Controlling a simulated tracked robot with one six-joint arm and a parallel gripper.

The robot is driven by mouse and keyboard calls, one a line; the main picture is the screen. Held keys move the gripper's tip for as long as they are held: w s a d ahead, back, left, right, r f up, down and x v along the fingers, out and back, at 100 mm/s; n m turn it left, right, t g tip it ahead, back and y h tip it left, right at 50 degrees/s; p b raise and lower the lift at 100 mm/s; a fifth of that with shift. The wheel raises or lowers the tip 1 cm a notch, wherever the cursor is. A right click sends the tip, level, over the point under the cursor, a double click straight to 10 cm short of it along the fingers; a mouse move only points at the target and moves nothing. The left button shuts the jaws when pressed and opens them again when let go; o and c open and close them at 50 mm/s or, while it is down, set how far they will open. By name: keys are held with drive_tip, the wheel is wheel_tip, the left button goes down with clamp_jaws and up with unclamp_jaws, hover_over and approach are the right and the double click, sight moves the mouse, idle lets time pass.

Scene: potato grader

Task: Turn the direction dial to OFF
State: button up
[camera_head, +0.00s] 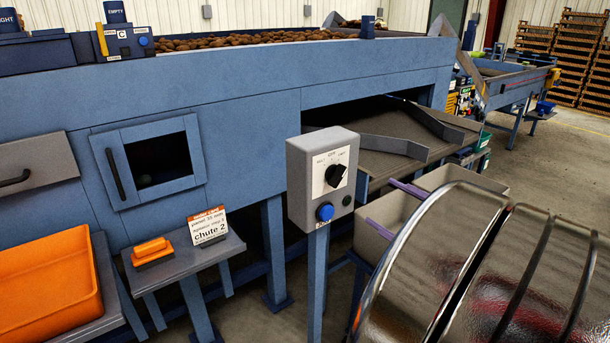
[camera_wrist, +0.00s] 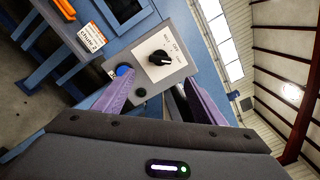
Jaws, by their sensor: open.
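The direction dial (camera_head: 335,175) is a black knob on a white plate, on a grey control box (camera_head: 309,153) on a blue post. In the wrist view the dial (camera_wrist: 158,58) sits ahead of and between my fingers. Its plate carries small lettering around the knob; OFF appears at the top middle. The knob's pointer is turned to the right of the top in the head view, towards the right-hand label. My gripper (camera_wrist: 155,93) is open and empty, with purple fingers apart, short of the dial. In the head view its purple fingers (camera_head: 385,205) show right of the box, partly hidden by my arm.
A blue button (camera_head: 325,211) and a small dark round part (camera_head: 347,200) sit below the dial. A small table (camera_head: 184,256) with an orange-handled brush and a chute 2 sign stands to the left. An orange bin (camera_head: 50,285) is further left. The blue grader (camera_head: 250,80) stands behind.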

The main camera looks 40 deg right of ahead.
sight(341, 179)
drive_tip(key=shift+w, duration=0.1)
drive_tip(key=shift+w+a, duration=0.15)
drive_tip(key=shift+w, duration=3.25)
drive_tip(key=shift+w+a, duration=0.1)
drive_tip(key=shift+w, duration=3.3)
drive_tip(key=shift+c, duration=0.4)
drive_tip(key=c, duration=1)
